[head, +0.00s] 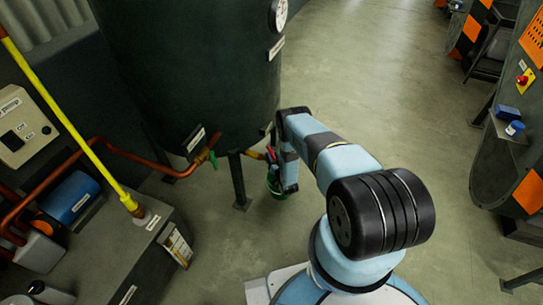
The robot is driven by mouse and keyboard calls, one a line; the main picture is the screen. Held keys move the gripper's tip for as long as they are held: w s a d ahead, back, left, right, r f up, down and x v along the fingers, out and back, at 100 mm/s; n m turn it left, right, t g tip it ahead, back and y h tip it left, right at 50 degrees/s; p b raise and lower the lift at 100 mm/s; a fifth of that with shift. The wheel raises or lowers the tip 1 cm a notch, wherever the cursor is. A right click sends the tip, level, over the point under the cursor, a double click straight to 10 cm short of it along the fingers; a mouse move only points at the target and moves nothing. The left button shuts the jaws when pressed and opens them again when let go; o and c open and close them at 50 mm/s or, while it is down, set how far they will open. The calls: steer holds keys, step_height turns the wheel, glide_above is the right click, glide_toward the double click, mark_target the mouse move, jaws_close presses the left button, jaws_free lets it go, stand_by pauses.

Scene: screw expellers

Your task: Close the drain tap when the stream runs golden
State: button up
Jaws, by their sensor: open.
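A large dark tank (190,70) stands on legs at the upper middle. A brass outlet (254,154) with a small red part (270,153) sticks out low on its right side, beside my arm. A second tap with a green handle (213,160) sits at the copper pipe's end on the tank's left front. I cannot tell which is the drain tap, as the labels are unreadable. My gripper (286,183) points down just right of the red part, open; contact cannot be told. A green container (275,188) shows below and behind it. No stream is visible; my arm hides part of the outlet.
Tank legs (239,182) stand near my gripper. Dark machines with orange panels (530,190) line the right. The middle floor (400,90) is clear.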

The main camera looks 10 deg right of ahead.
steer(key=shift+w+a, duration=0.1)
steer(key=shift+w, duration=0.7)
jaws_close()
